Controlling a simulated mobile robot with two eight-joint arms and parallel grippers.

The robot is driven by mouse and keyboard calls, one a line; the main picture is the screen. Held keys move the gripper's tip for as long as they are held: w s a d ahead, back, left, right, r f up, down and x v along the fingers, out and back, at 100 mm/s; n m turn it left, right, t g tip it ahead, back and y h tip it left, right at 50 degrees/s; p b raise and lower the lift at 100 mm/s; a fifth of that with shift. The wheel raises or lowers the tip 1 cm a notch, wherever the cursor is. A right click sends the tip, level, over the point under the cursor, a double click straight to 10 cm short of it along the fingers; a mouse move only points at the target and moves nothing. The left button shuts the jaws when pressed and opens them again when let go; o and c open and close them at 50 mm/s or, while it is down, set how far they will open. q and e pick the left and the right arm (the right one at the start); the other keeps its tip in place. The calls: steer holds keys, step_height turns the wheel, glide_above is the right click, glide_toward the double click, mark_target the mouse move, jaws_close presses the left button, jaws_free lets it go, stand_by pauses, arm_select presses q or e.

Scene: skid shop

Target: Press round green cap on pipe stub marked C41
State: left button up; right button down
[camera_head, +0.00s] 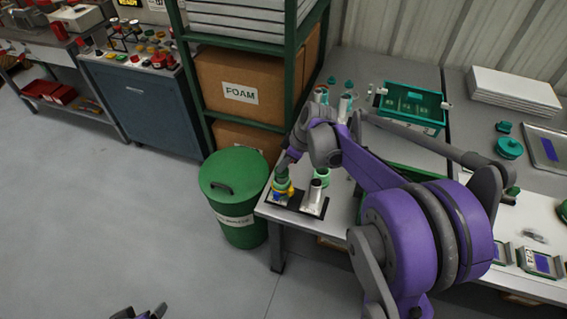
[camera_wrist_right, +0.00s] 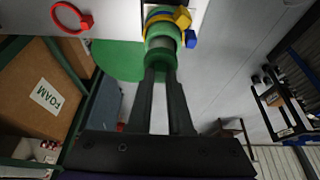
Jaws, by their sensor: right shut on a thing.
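My right gripper (camera_head: 286,166) reaches down at the near left corner of the workbench, over a pipe stub with yellow and blue parts around it (camera_head: 282,190). In the right wrist view my right gripper (camera_wrist_right: 160,76) is shut on a round green cap (camera_wrist_right: 160,58). The cap is in line with the stub; yellow (camera_wrist_right: 182,17) and blue tags show just beyond it. I cannot tell whether the cap is seated. No C41 marking is readable. My left gripper (camera_head: 140,313) is only partly in view at the bottom edge.
A green lidded bin (camera_head: 235,185) stands on the floor left of the bench. A shelf with a FOAM box (camera_head: 240,95) rises behind it. A teal crate (camera_head: 412,103) sits farther back on the bench. A red ring (camera_wrist_right: 70,16) shows in the wrist view.

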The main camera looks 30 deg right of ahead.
arm_select(q)
steer(key=shift+f, duration=0.2)
arm_select(e)
steer(key=shift+f, duration=0.3)
arm_select(q)
steer(key=shift+s, duration=0.1)
arm_select(e)
steer(key=shift+c, duration=1.8)
jaws_free()
steer(key=shift+r, duration=0.1)
steer(key=shift+r+p, duration=2.2)
steer(key=shift+r, duration=1.8)
arm_select(q)
step_height(320, 180, up, 6)
steer(key=w, duration=0.2)
steer(key=shift+w, duration=0.1)
arm_select(e)
jaws_close()
